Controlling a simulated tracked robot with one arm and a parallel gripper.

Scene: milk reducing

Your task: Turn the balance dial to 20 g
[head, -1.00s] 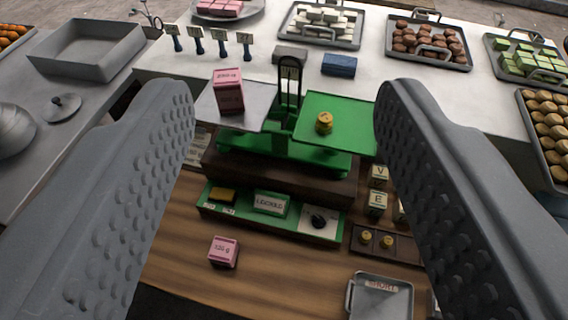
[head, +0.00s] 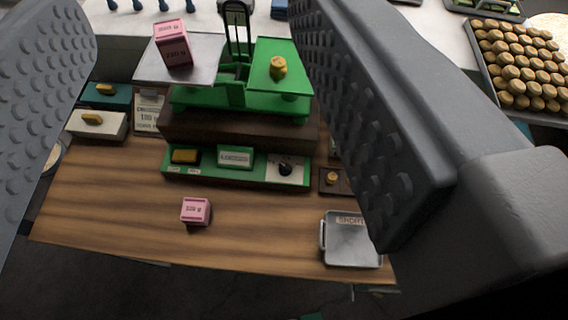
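The balance dial is a small black knob (head: 285,168) on a white plate at the right end of the green panel (head: 209,164), below the scale. The dial's setting is too small to read. The green balance scale (head: 236,95) stands behind on a dark wooden block. A pink box (head: 173,44) is on its grey left pan, and a brass weight (head: 278,67) is on its green right pan. My gripper (head: 190,150) is open and empty; its two grey fingers are wide apart on either side of the scale and panel, nearer the camera.
A pink box (head: 196,211) sits on the wooden table in front of the panel. A metal tray (head: 351,243) lies at front right. A brass weight (head: 332,177) is in a dark holder beside the dial, partly hidden by my right finger. The table's front edge is visible.

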